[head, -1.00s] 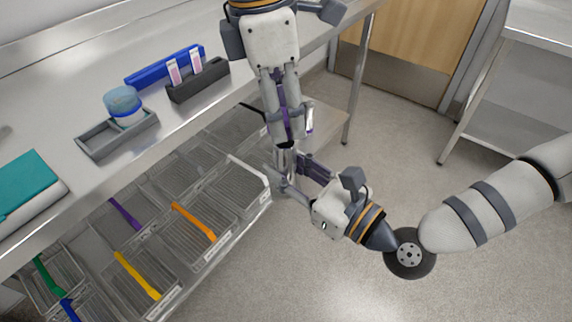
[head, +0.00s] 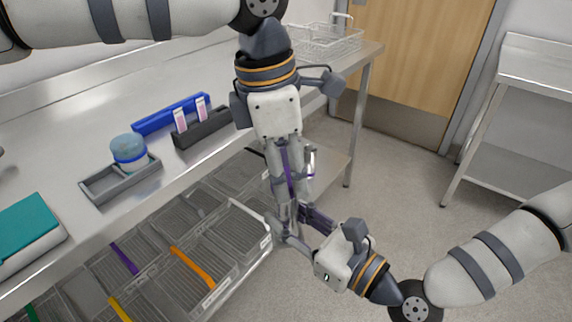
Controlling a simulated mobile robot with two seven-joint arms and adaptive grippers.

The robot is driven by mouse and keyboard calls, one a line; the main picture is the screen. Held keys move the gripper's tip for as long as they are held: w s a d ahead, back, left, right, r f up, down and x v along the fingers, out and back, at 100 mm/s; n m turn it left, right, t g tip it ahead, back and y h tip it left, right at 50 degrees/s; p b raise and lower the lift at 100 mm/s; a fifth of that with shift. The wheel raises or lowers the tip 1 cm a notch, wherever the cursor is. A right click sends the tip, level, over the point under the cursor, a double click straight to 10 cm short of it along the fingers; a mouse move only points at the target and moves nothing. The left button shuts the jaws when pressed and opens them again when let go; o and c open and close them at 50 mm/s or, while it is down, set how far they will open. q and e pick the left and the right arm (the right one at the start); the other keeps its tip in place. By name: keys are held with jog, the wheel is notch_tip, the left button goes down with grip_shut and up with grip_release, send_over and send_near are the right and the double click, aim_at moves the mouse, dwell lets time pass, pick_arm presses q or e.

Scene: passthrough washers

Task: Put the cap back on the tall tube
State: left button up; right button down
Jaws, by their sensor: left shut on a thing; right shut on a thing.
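My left gripper (head: 287,196) points straight down in front of the bench, its fingers close together around something that they mostly hide, apparently the cap. My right gripper (head: 289,222) reaches in from the lower right, just below the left fingertips. It is shut on a narrow greyish thing, apparently the tall tube, which looks about upright and is largely covered by both sets of fingers. The two grippers' tips nearly meet in the picture. I cannot tell whether cap and tube touch.
On the steel bench (head: 60,130) are a black rack (head: 204,129) with two pink-and-white labelled pieces, a blue bar (head: 152,122), a blue-topped jar (head: 128,150) in a grey tray (head: 103,190), and a teal-topped box (head: 28,228). Clear bins (head: 180,262) sit below. Floor at right is free.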

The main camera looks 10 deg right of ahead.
aim_at(288, 212)
pick_arm(q)
jog(key=shift+f, duration=0.45)
jog(key=shift+f, duration=0.6)
